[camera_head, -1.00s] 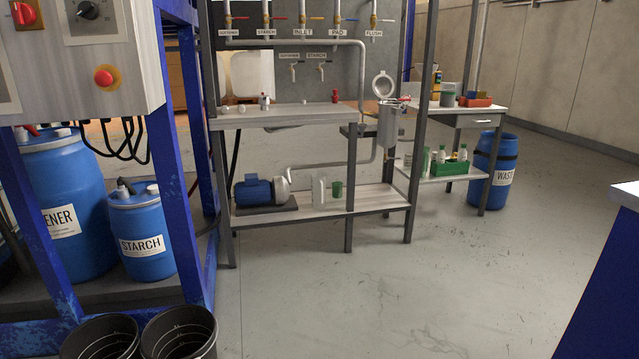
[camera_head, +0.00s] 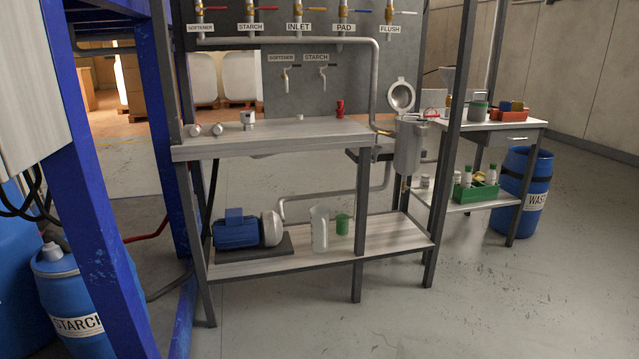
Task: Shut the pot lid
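The metal pot (camera_head: 409,148) hangs at the right end of the pipe bench, beside a dark upright post. Its round lid (camera_head: 401,96) stands open, tilted up above the pot's left rim, with its round face toward me. A small red part (camera_head: 431,113) shows at the pot's top right. My gripper is not in view.
The bench (camera_head: 270,138) holds small metal fittings and a red one on top. A blue pump (camera_head: 236,229) and a clear jug stand on its lower shelf. A side table (camera_head: 490,127) and blue waste drum (camera_head: 524,190) stand right. The front floor is clear.

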